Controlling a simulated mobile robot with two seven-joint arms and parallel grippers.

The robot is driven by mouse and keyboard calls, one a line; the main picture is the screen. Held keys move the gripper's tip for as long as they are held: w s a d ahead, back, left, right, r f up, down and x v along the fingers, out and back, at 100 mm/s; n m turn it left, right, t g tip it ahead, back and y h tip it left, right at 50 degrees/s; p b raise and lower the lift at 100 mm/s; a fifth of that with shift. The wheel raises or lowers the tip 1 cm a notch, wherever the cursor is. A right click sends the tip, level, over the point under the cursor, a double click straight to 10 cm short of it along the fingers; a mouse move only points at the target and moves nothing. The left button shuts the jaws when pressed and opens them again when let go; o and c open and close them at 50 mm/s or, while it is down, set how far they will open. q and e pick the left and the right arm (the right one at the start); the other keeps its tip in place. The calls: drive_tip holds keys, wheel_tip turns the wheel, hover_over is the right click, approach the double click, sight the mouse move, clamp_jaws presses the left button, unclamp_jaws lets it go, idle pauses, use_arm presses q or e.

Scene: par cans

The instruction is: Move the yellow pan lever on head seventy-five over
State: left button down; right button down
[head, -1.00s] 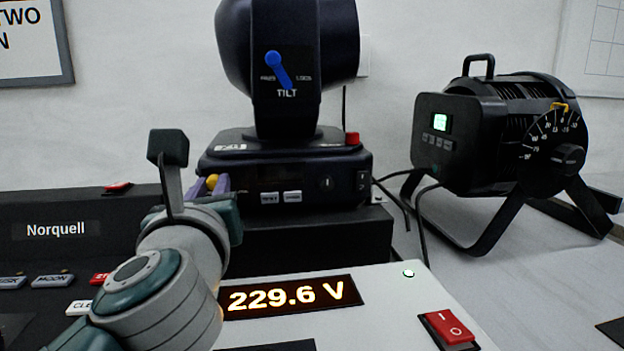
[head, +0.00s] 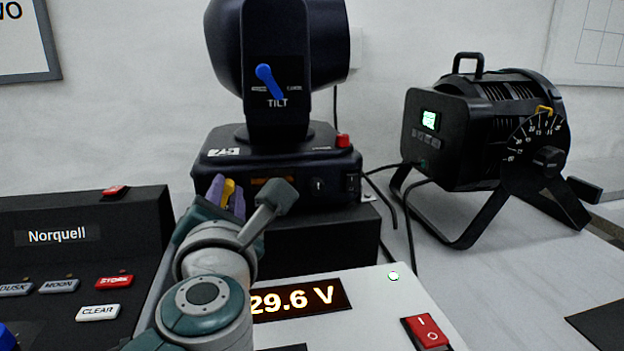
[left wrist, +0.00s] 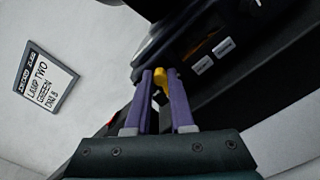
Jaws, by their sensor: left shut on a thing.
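The moving head has a dark base (head: 300,160) and a large black lamp body (head: 275,45) above it, with a blue tilt lever (head: 268,80) on its yoke. The yellow pan lever (head: 228,190) shows at the base's front left; it also shows in the left wrist view (left wrist: 159,77). My left gripper (head: 226,195) has purple fingers, one on each side of the yellow lever, and is shut on it. In the left wrist view the fingers (left wrist: 161,95) flank the lever near their tips. My arm hides part of the base's front. My right gripper is not in view.
A red knob (head: 342,141) stands on the base's right. A black console (head: 80,250) is at left, a pale box with a voltage display (head: 330,297) and red rocker switch (head: 425,333) in front. A black lamp on a stand (head: 480,130) is at right. Cables run between.

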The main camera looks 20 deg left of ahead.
use_arm(q)
drive_tip(key=shift+w+d+m, duration=0.1)
drive_tip(key=shift+d+m, duration=0.05)
drive_tip(key=shift+m, duration=0.65)
drive_tip(key=shift+f, duration=0.1)
drive_tip(key=c, duration=0.8)
unclamp_jaws()
drive_tip(key=shift+d, duration=0.1)
